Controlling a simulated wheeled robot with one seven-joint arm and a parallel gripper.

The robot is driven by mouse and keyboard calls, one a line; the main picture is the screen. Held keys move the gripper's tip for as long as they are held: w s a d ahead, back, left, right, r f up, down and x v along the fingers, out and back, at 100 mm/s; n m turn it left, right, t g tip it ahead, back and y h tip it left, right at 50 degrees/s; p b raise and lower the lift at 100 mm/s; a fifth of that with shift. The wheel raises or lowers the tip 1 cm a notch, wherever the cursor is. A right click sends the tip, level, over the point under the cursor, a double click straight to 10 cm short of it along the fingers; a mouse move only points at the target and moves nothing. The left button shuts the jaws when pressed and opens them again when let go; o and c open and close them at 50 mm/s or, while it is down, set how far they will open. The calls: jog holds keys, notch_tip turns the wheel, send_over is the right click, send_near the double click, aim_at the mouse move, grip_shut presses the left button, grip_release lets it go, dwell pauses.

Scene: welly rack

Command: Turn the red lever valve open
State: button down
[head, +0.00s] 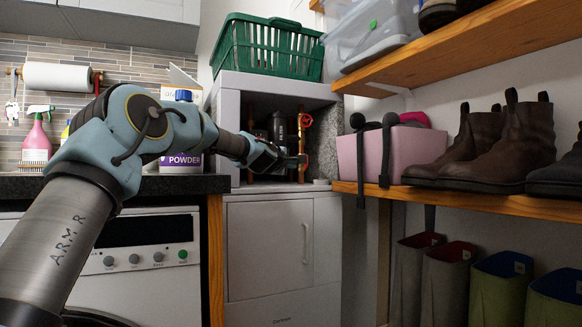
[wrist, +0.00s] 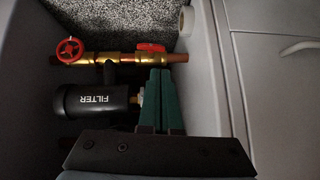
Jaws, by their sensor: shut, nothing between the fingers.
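The red lever valve (wrist: 151,47) is on a brass and copper pipe (wrist: 108,57) inside an open grey cupboard. In the wrist view its red lever appears to lie along the pipe. My gripper (wrist: 159,70) is shut and empty, its teal fingertips just beside the lever; I cannot tell whether they touch it. In the head view my gripper (head: 301,162) reaches into the cupboard at the pipe, and the lever is not clearly visible there.
A red round handwheel (wrist: 70,50) is on the same pipe, and a black filter (wrist: 95,101) is beside it. The cupboard walls (head: 324,142) are close around my gripper. A green basket (head: 268,48) stands on top; a pink box (head: 400,152) is on the right shelf.

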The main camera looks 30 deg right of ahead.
jog(key=a+r+p, duration=0.1)
jog(key=a+p, duration=0.4)
jog(key=p, duration=2.5)
jog(key=p+x, duration=0.2)
jog(key=x, duration=0.7)
jog(key=shift+s+d, duration=0.2)
jog(key=d+p, duration=0.1)
jog(key=d, duration=0.2)
jog(key=shift+d+f, duration=0.15)
jog(key=shift+f, duration=0.05)
jog(key=shift+s+d+f, duration=0.1)
jog(key=shift+d+f, duration=0.05)
jog(key=shift+d, duration=0.3)
